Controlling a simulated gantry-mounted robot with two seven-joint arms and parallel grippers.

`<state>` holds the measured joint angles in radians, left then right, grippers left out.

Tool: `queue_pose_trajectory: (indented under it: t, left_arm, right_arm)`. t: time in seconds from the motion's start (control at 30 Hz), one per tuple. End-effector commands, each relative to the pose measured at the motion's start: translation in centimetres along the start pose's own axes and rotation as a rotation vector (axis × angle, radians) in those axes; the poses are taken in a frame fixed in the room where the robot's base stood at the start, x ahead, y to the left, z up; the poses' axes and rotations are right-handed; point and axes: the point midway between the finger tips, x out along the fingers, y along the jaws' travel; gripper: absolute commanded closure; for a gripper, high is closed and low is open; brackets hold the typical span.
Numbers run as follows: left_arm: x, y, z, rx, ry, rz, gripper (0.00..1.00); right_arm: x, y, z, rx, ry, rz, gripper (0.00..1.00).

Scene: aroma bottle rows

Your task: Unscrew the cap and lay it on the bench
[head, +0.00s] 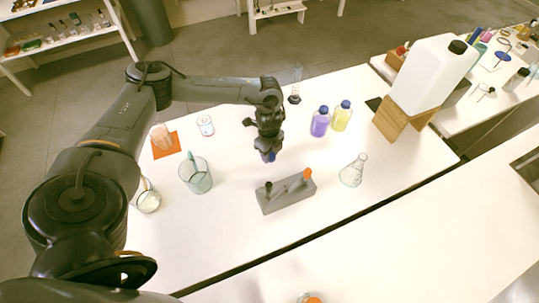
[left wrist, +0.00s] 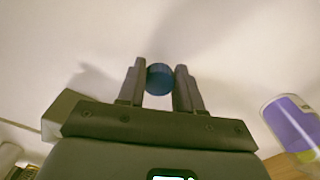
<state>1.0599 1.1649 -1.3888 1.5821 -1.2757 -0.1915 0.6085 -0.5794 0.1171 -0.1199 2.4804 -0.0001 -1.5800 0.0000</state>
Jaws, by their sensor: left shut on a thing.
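My left gripper (head: 268,153) hangs fingers-down over the white bench (head: 300,235), behind the grey rack. The cap's lower end also shows below the fingers in the head view (head: 268,157). I cannot tell for sure whether the cap touches the bench. A purple bottle (head: 320,123) and a yellow bottle (head: 341,118), both with blue tops, stand upright to the right. My right gripper is not in view.
A grey rack (head: 287,195) stands just in front of the gripper, an Erlenmeyer flask (head: 352,171) to its right. A beaker (head: 196,178) and an orange mat (head: 166,145) are at left.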

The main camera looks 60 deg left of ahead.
Motion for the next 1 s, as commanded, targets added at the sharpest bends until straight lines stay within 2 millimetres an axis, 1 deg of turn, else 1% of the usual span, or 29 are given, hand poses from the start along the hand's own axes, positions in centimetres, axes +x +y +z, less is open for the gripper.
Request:
queue_pose_trajectory:
  t: [0.03, 0.07, 0.37, 0.73, 0.87, 0.9, 0.97, 1.0]
  left_arm:
    - [0.6, 0.0, 0.0, 0.000, 0.000, 0.000, 1.00]
    - [0.7, 0.0, 0.0, 0.000, 0.000, 0.000, 1.00]
    - [0.8, 0.0, 0.0, 0.001, 0.000, -0.001, 1.00]
    - [1.8, 0.0, 0.0, 0.001, 0.001, 0.000, 1.00]
    - [1.9, 0.0, 0.0, 0.000, 0.000, -0.001, 1.00]
    - [2.0, 0.0, 0.0, 0.000, 0.000, -0.001, 0.62]
    - [2.0, 0.0, 0.0, 0.000, -0.001, -0.001, 0.53]
    - [2.0, 0.0, 0.0, 0.000, -0.001, 0.000, 0.47]
  right_arm:
    - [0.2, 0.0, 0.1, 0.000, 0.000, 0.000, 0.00]
    - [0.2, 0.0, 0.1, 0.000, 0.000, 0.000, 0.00]
    - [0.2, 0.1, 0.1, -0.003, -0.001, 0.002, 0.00]
    - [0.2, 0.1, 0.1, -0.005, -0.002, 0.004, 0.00]
    - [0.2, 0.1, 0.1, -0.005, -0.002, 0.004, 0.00]
    - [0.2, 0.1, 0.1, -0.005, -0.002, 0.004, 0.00]
    - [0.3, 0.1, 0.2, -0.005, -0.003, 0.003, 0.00]
    - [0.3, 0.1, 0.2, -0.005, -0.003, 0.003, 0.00]
